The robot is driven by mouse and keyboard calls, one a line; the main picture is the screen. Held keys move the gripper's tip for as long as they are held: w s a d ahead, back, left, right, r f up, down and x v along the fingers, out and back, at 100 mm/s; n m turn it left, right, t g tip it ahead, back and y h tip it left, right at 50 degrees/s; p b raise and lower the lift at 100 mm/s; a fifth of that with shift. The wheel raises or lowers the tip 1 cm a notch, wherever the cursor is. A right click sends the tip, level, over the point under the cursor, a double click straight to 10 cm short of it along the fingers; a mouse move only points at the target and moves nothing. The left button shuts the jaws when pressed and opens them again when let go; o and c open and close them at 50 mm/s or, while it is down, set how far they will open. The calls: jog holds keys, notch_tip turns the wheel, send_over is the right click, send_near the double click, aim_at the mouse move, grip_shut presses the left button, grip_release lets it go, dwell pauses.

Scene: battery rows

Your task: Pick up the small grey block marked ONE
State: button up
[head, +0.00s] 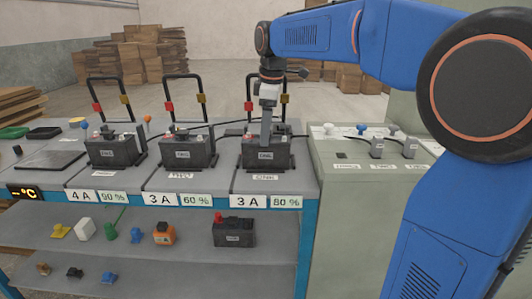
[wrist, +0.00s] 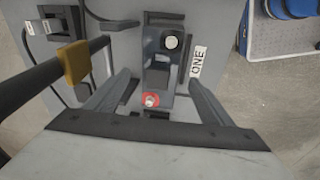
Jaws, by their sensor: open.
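A dark grey battery-like block (head: 264,158) stands on the bench at the right end of a row of three, below my gripper (head: 266,138). Its front label is small and hard to read, perhaps ONE. My gripper is open and points down; finger contact cannot be told.
Two similar blocks (head: 115,150) (head: 188,150) stand left, with black hoop frames behind. Small grey pieces (head: 377,148) (head: 410,147) sit on the right cabinet (head: 345,190). Another dark block (head: 234,232) is on the lower shelf. A black bar with a yellow clip (wrist: 75,60) is close left.

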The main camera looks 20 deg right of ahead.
jog(key=shift+w+f, duration=0.15)
jog(key=shift+f, duration=0.55)
jog(key=shift+w+f, duration=0.1)
jog(key=shift+f, duration=0.6)
grip_shut()
jog(key=shift+r, duration=0.1)
jog(key=shift+a+r, duration=0.1)
